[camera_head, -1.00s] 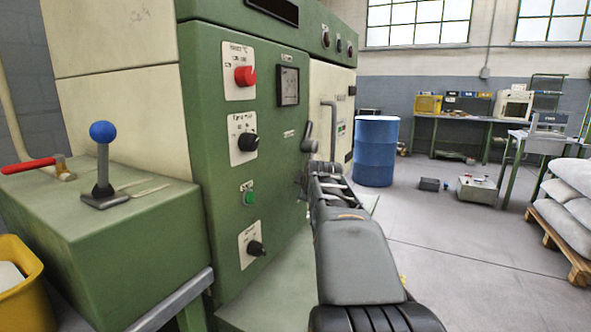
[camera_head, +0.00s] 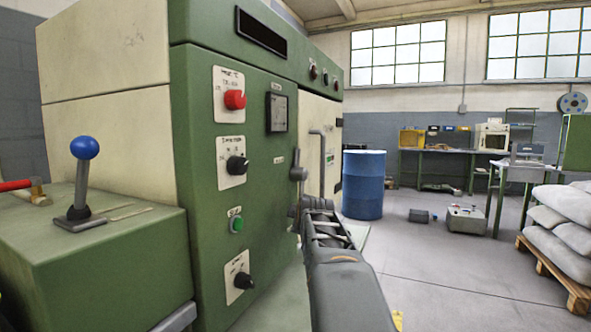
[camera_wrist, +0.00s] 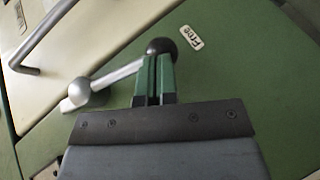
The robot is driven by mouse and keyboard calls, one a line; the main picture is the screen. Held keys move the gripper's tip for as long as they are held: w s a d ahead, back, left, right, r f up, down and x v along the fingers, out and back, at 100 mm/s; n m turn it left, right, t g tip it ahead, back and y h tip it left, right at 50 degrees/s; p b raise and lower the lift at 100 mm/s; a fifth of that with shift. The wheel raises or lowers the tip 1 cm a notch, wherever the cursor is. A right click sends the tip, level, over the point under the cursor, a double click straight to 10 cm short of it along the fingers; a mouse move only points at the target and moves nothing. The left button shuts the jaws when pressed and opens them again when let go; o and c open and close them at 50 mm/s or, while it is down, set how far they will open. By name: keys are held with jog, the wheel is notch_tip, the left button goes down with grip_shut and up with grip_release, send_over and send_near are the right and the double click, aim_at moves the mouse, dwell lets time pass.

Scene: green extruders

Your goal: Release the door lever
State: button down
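The door lever (camera_head: 299,172) is on the green machine front beside the cream door. In the wrist view its silver arm (camera_wrist: 118,74) runs from a round hub at left up to a black ball end (camera_wrist: 161,47). My gripper (camera_wrist: 155,60) has its green fingers side by side with only a thin gap. Their tips are at the black ball and overlap its lower part. I cannot tell whether they touch it. Nothing shows between the fingers. In the head view my arm hides the fingers.
The cream door (camera_head: 318,140) has a bent grey handle (camera_wrist: 40,38). The machine front carries a red knob (camera_head: 235,99), black knobs and a green button (camera_head: 237,225). A blue-ball lever (camera_head: 84,150) stands at left.

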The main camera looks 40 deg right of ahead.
jog(key=p+v, duration=0.2)
jog(key=v, duration=1.2)
jog(key=shift+r, duration=0.1)
dwell(0.3)
